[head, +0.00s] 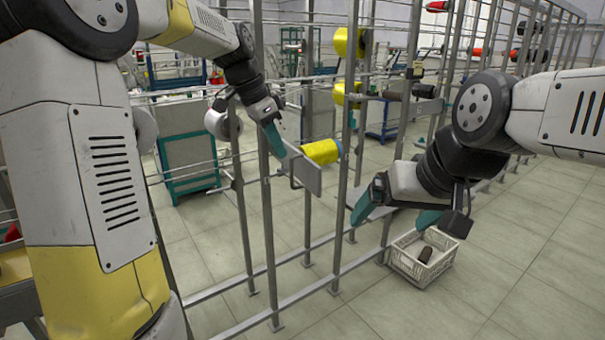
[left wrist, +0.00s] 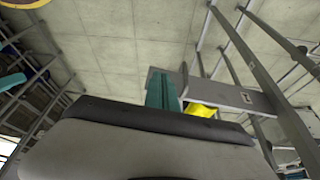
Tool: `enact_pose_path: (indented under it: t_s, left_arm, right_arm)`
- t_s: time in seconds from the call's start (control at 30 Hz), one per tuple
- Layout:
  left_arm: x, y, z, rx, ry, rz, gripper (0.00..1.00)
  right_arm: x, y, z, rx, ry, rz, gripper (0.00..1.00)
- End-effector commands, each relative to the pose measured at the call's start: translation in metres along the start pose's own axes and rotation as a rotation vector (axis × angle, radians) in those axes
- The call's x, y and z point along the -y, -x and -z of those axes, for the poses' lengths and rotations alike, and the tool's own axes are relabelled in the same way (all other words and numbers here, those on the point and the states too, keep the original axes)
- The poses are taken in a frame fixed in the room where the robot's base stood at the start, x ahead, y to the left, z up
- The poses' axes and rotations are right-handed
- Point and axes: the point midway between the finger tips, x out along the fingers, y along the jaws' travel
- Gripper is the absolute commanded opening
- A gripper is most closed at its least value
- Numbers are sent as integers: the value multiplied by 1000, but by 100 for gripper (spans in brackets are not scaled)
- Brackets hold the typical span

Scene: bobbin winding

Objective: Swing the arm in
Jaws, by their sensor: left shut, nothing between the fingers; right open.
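A flat grey swing arm (head: 308,176) sits on the rack, with a yellow bobbin (head: 322,151) right behind it. My left gripper (head: 272,138) is shut and empty, its teal fingers at the near left end of the grey arm. I cannot tell if they touch it. In the left wrist view, the teal fingers (left wrist: 161,90) are beside the grey arm (left wrist: 232,94), and part of the yellow bobbin (left wrist: 200,110) shows below it. My right gripper (head: 400,206) is open and empty, low on the right, in front of the rack.
Upright posts and rails of the metal rack (head: 347,150) stand between and around my grippers. More yellow bobbins (head: 347,94) hang higher up. A white crate (head: 408,272) with a dark brown core (head: 425,254) in it stands on the floor. The tiled floor at front right is clear.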

Motion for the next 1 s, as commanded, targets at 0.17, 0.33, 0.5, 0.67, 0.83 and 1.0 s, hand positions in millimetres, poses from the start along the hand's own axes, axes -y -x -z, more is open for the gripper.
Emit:
enact_pose_path:
  t_s: [0.17, 0.33, 0.5, 0.67, 0.83, 1.0]
  left_arm:
    - [-2, -25, 0, 2, 0, -4, 0]
    - [-2, -62, 0, 3, 0, -5, 0]
    - [-2, -97, -1, 3, 0, -4, 0]
    - [-1, -106, 23, 0, -2, -1, 0]
    - [-1, -111, 35, 1, 0, 0, 0]
    - [-1, -111, 37, 1, 1, 1, 0]
  right_arm:
    - [0, 0, 0, 0, 0, 0, 100]
    - [0, 0, 0, 0, 0, 0, 100]
    - [0, 0, 0, 0, 0, 0, 100]
    - [0, 0, 0, 0, 0, 0, 100]
    - [0, 0, 0, 0, 0, 0, 100]
    - [0, 0, 0, 0, 0, 0, 100]
